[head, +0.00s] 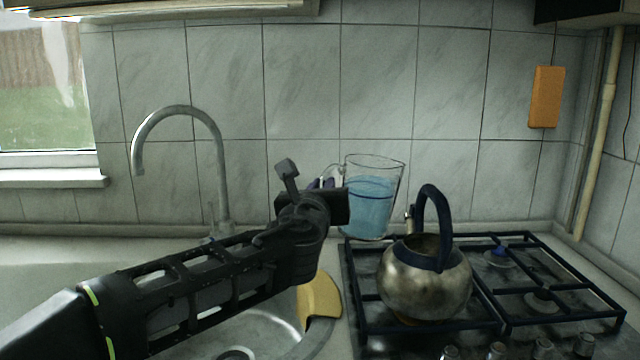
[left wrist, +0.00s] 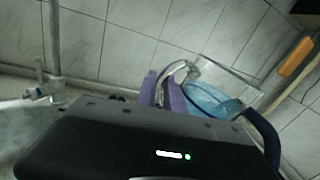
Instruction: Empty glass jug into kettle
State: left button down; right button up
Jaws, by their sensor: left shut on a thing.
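A clear glass jug (head: 370,205) holds blue liquid and is slightly tilted, to the left of and behind the kettle. My left gripper (head: 328,184) is shut on the jug's handle; my own wrist hides most of its fingers in the head view. The left wrist view shows the purple fingers (left wrist: 165,92) at the glass handle, with the jug (left wrist: 215,97) beyond. The kettle (head: 425,282) is worn metal with a dark blue arched handle and an open top. It stands on the stove, its spout toward the jug. My right gripper is not in view.
The gas stove (head: 520,322) has dark grates and knobs along the front. A sink (head: 270,330) with a tall curved faucet (head: 215,150) is at the left. A yellow cloth or sponge (head: 318,297) lies at the sink's edge. The tiled wall is close behind.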

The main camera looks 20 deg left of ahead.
aim_at(335, 171)
pick_arm(q)
jog(key=shift+w+d+r+m+p, duration=0.1)
jog(key=shift+d+r+m+p, duration=0.2)
jog(key=shift+r+p, duration=0.45)
jog(key=shift+w+d+r+m+p, duration=0.1)
jog(key=shift+d+r+m+p, duration=0.25)
jog(key=shift+p, duration=0.75)
jog(key=shift+w+d+r+m+p, duration=0.15)
jog(key=shift+d+r+p, duration=0.35)
jog(key=shift+p, duration=0.45)
jog(key=shift+f, duration=0.2)
jog(key=shift+f, duration=0.15)
jog(key=shift+d+f+m+g, duration=0.15)
jog(key=shift+f+m, duration=0.35)
jog(key=shift+f, duration=0.15)
jog(key=shift+d+f+m+g, duration=0.1)
jog(key=shift+f+m+g, duration=0.05)
jog(key=shift+f+m, duration=0.45)
jog(key=shift+f, duration=0.2)
jog(key=shift+w+d+f+m+p, duration=0.1)
jog(key=shift+m+p, duration=0.25)
jog(key=shift+m, duration=0.05)
jog(key=shift+f+m+p, duration=0.35)
jog(key=shift+m, duration=0.15)
